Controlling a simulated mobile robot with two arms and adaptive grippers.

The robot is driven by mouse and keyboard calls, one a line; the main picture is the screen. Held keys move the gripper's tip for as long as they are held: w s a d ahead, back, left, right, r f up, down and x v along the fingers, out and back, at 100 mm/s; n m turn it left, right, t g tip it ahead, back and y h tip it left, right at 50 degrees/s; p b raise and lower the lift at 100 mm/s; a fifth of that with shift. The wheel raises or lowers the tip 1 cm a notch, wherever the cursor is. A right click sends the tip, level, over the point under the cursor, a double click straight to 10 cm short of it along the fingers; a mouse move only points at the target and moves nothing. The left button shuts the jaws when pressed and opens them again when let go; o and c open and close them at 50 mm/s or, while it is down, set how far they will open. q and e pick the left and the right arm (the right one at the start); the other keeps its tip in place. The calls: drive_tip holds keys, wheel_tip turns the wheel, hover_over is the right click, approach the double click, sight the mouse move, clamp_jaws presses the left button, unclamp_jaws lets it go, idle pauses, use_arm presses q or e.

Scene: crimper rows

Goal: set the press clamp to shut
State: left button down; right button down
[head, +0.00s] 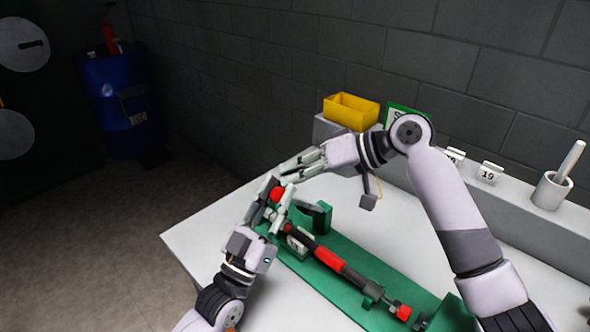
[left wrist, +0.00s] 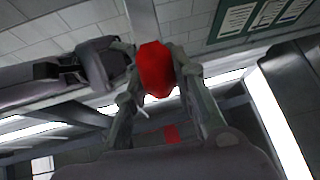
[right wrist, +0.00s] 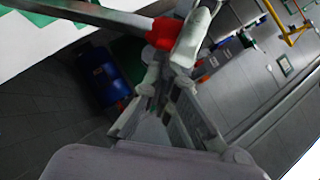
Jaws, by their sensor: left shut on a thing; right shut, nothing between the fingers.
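The press clamp has a long green base (head: 345,272) on the white table. A dark bar with red parts (head: 330,258) lies along it. A lever with a red knob (head: 277,194) stands at its far left end. My left gripper (head: 274,192) is shut on the red knob, which shows between its fingers in the left wrist view (left wrist: 155,68). My right gripper (head: 284,172) is shut and empty, just above and beside the knob. In the right wrist view the knob (right wrist: 163,32) is beyond the fingertips. My grippers hide part of the lever.
A yellow bin (head: 350,110) stands on the raised ledge behind the table. Number cards (head: 489,173) and a grey cup with a rod (head: 551,190) are farther right on it. A blue barrel (head: 122,103) stands on the floor at the back left. The table's front left is clear.

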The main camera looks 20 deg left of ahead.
use_arm(q)
drive_tip(key=shift+a, duration=0.1)
use_arm(e)
drive_tip(key=shift+s+a+f, duration=0.2)
drive_tip(key=shift+s+f, duration=0.4)
drive_tip(key=shift+s, duration=0.15)
use_arm(q)
drive_tip(key=c, duration=1.7)
unclamp_jaws()
drive_tip(key=shift+w+r, duration=0.1)
drive_tip(key=o, duration=0.4)
use_arm(e)
drive_tip(key=shift+d, duration=0.1)
drive_tip(key=shift+r, duration=0.1)
drive_tip(key=shift+w, duration=0.1)
